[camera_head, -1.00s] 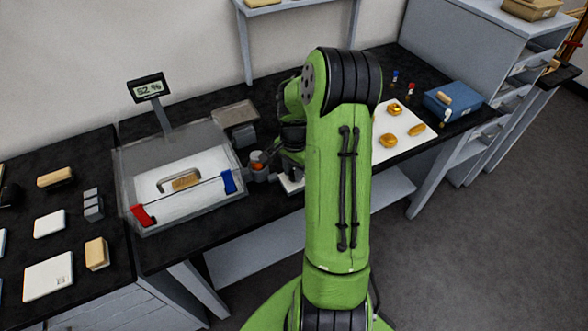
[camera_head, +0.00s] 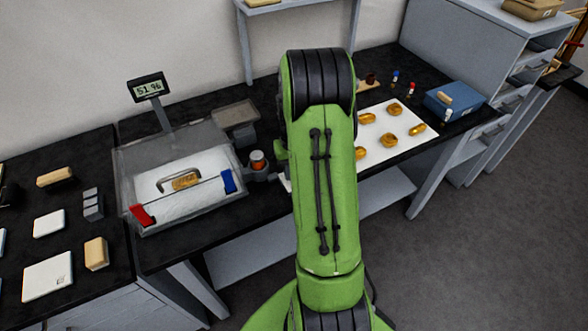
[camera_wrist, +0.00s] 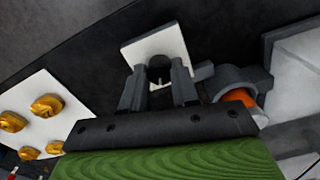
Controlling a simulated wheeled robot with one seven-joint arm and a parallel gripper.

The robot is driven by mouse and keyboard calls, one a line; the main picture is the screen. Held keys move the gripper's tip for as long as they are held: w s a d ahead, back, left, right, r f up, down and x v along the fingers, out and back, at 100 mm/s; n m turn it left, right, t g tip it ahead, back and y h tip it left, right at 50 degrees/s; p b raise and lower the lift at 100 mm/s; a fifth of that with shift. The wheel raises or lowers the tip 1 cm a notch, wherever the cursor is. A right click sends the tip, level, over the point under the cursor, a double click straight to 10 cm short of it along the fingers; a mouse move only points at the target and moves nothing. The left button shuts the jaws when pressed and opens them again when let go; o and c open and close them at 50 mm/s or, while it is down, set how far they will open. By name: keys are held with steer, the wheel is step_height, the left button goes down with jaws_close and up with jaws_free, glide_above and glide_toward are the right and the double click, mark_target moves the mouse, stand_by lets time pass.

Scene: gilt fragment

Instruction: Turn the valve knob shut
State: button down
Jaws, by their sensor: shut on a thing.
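The valve knob (camera_wrist: 160,64) is a dark round piece over a white square plate (camera_wrist: 178,41) in the wrist view. My gripper (camera_wrist: 158,78) has a finger on each side of it and is shut on it; the fingers hide part of the knob. A grey fitting (camera_wrist: 205,71) stands right of the fingers, beside an orange cylinder (camera_wrist: 240,97) in a grey holder. In the head view the orange cylinder (camera_head: 258,160) stands right of the clear case. My green arm hides the knob and gripper there. How far the knob is turned cannot be told.
The clear case (camera_head: 140,165) with a fragment (camera_head: 185,181) inside stands left of the orange cylinder. A display (camera_head: 148,88) rises behind it. A white board (camera_head: 400,150) with several golden pieces and a blue box (camera_head: 455,102) lie to the right.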

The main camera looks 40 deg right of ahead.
steer(key=shift+n, duration=2.2)
steer(key=c, duration=0.8)
jaws_free()
steer(key=shift+c, duration=0.2)
step_height(320, 180, up, 16)
steer(key=p, duration=0.2)
steer(key=shift+p, duration=0.35)
steer(key=shift+f, duration=0.1)
